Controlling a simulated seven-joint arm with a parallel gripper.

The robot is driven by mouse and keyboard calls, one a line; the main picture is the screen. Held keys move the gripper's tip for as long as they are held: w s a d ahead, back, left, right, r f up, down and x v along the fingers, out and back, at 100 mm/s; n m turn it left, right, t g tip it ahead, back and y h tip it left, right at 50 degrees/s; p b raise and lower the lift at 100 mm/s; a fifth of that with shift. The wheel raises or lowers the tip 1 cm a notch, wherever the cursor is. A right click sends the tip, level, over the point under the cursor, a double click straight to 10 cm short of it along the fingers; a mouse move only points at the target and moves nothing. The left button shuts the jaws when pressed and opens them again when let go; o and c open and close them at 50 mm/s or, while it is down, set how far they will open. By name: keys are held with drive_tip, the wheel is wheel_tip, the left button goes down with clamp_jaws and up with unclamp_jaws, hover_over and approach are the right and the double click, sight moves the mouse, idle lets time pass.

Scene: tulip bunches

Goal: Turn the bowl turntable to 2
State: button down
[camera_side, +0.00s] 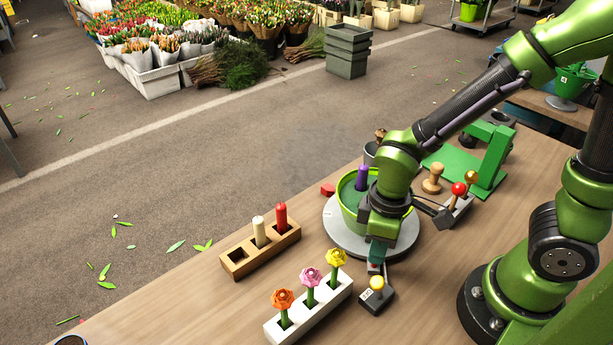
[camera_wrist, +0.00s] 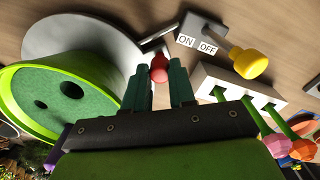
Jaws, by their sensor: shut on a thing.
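The bowl turntable is a grey disc (camera_side: 340,236) on the table with a lime-green bowl (camera_side: 348,205) on top. The bowl holds green foam with holes, and a purple candle (camera_side: 362,178) stands in it. In the wrist view, the disc (camera_wrist: 70,25) and bowl (camera_wrist: 28,82) are at left. My gripper (camera_side: 376,257) is low at the disc's front edge. In the wrist view, my gripper (camera_wrist: 160,85) is shut on a red knob (camera_wrist: 158,67) at the disc's rim. My wrist covers part of the bowl; I cannot read which number the turntable is at.
A yellow-knobbed ON/OFF switch (camera_side: 377,284) stands just in front of my fingers. A white block (camera_side: 322,303) with three flowers and a wooden block (camera_side: 240,262) with two candles are left. A red-knobbed lever (camera_side: 459,190) and green stand (camera_side: 485,160) are behind right.

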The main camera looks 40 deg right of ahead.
drive_tip(key=shift+s+d+n, duration=0.15)
drive_tip(key=shift+n, duration=0.15)
idle(0.4)
drive_tip(key=c, duration=0.9)
unclamp_jaws()
drive_tip(key=shift+c, duration=0.2)
wheel_tip(320, 180, up, 17)
drive_tip(key=w+d+r+m+t+y, duration=0.1)
drive_tip(key=d+m+t+y, duration=0.1)
drive_tip(key=d+m+t, duration=0.4)
drive_tip(key=m+t, duration=0.1)
drive_tip(key=m, duration=0.3)
drive_tip(key=shift+d+r+m, duration=0.3)
drive_tip(key=shift+d+r, duration=0.1)
